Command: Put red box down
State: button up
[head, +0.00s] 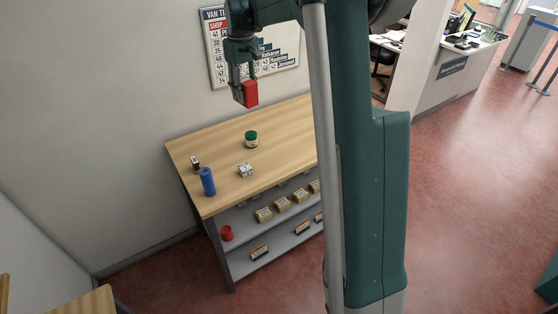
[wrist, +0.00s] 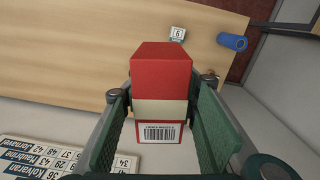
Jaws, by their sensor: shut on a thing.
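My gripper (head: 243,91) is shut on the red box (head: 251,93) and holds it in the air above the far side of the wooden counter (head: 221,162). In the wrist view the red box (wrist: 160,80) sits between the two green fingers of my gripper (wrist: 161,120). It has a cream band and a white barcode label facing the camera. The counter top (wrist: 75,50) shows beyond and below the box in the wrist view.
On the counter stand a green-lidded jar (head: 251,139), a white printed cube (head: 246,170), a blue cylinder (head: 208,182) and a small dark item (head: 195,163). Shelves below hold several packages and a red cylinder (head: 227,233). A lettered board (head: 285,50) hangs on the wall behind.

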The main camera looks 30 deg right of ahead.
jog(key=s+d+m, duration=0.2)
jog(key=s+d, duration=0.2)
jog(key=d, duration=0.9)
notch_tip(320, 180, down, 23)
jog(key=shift+s+a+r, duration=0.15)
jog(key=shift+s+a, duration=0.05)
jog(key=shift+f, duration=3.1)
jog(key=shift+f, duration=1.9)
jog(key=shift+f+b, duration=0.2)
jog(key=shift+b, duration=0.2)
